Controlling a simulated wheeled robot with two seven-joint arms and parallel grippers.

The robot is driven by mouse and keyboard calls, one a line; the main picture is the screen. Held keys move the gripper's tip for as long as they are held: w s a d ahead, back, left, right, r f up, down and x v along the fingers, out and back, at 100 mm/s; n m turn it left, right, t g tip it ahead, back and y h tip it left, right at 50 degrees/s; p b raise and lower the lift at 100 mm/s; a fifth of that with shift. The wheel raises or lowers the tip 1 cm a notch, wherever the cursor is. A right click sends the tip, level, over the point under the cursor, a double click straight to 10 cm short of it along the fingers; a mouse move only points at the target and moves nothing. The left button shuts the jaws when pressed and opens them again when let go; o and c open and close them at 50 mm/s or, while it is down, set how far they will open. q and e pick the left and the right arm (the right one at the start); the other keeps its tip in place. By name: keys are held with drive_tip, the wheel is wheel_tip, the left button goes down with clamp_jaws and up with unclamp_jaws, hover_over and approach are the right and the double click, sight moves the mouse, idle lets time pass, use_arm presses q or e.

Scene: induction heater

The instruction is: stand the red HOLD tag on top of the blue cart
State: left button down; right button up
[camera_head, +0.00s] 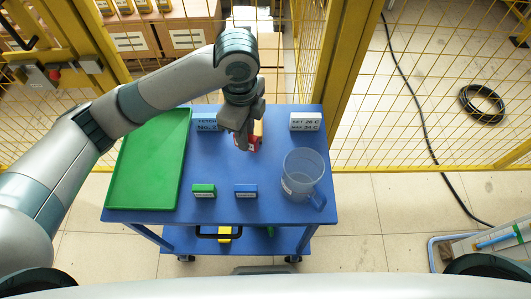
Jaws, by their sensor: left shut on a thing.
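The blue cart (270,204) stands in front of me, its flat top facing up. My left gripper (243,146) reaches over the middle of the cart top, pointing down. It is shut on the red HOLD tag (254,142), which shows only in part beside the fingers; its lettering is too small to read. I cannot tell whether the tag touches the cart top. My right gripper is not in view.
On the cart are a green tray (146,175), a green block (204,190), a blue block (246,190), a clear jug (302,174) and two display signs (305,121) at the back. Yellow mesh fencing (430,90) stands behind.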

sight(212, 157)
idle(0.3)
